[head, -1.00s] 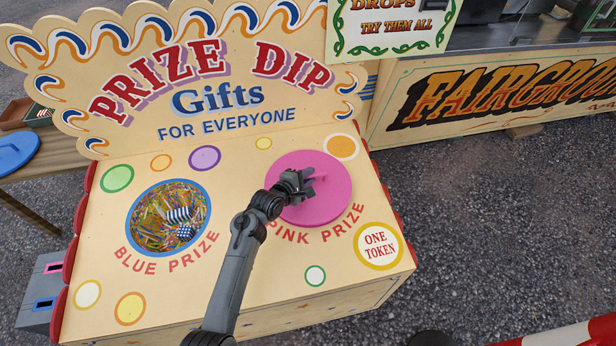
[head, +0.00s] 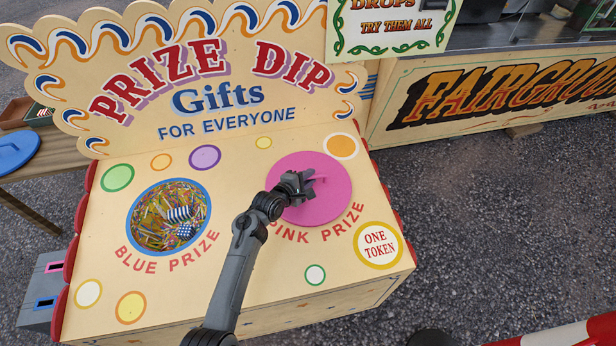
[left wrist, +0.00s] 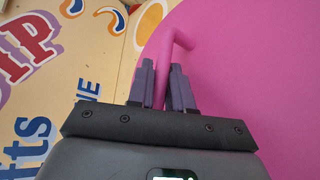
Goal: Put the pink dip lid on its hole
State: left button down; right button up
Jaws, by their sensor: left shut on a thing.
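The pink dip lid (head: 332,205) is a flat round disc over the right side of the stall top, above the words PINK PRIZE. No hole or rim shows around it, and I cannot tell whether it rests flat or sits slightly raised. My left gripper (head: 308,184) is over the lid's middle. In the left wrist view its two fingers (left wrist: 162,78) are shut on the lid's bent pink handle (left wrist: 166,48), with the pink disc (left wrist: 255,80) filling the right side. My right gripper is not in view.
The open blue-rimmed hole (head: 130,222) at left holds straw and striped parcels. A blue lid (head: 14,152) lies on a wooden table at far left. The prize sign (head: 215,75) stands upright behind. A red-and-white barrier (head: 560,335) is at bottom right.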

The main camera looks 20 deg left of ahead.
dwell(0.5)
pick_arm(q)
jog(key=shift+f, duration=0.6)
dwell(0.4)
jog(key=c, duration=1)
grip_release()
jog(key=shift+w, duration=0.1)
jog(key=shift+o, duration=0.3)
jog(key=shift+f, duration=0.1)
